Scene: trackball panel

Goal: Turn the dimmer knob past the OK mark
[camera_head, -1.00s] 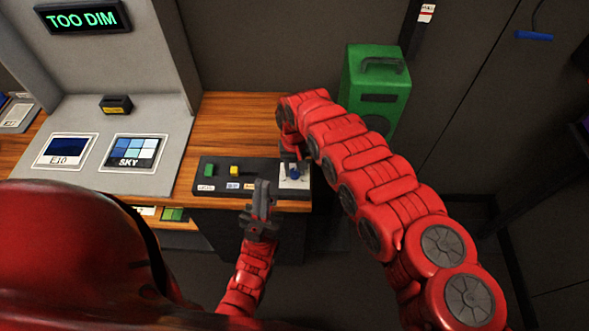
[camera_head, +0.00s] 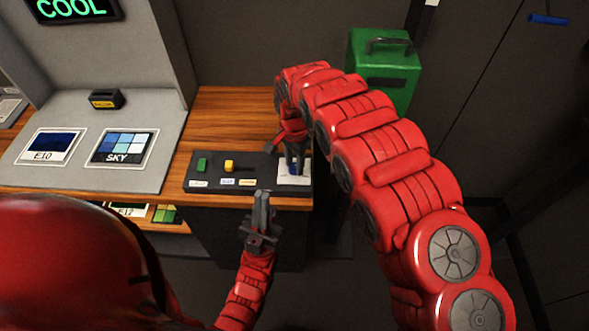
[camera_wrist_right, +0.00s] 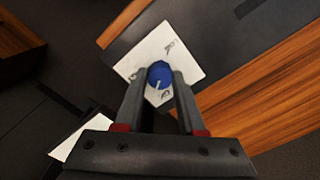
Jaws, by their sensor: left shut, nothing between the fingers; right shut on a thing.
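The blue dimmer knob (camera_wrist_right: 159,74) sits on a white plate (camera_wrist_right: 192,49) at the right end of the dark control panel (camera_head: 233,172). My right gripper (camera_wrist_right: 160,78) is shut on the knob from above, one finger on each side. A pale pointer line shows on the knob. My left gripper (camera_head: 262,196) is shut and empty, in front of the panel's front edge. The display (camera_head: 72,8) reads "COOL" in green and is cut off at the top.
A green button (camera_head: 202,165) and a yellow control (camera_head: 229,166) are on the panel, left of the knob. A green box with a handle (camera_head: 384,70) stands behind my right arm.

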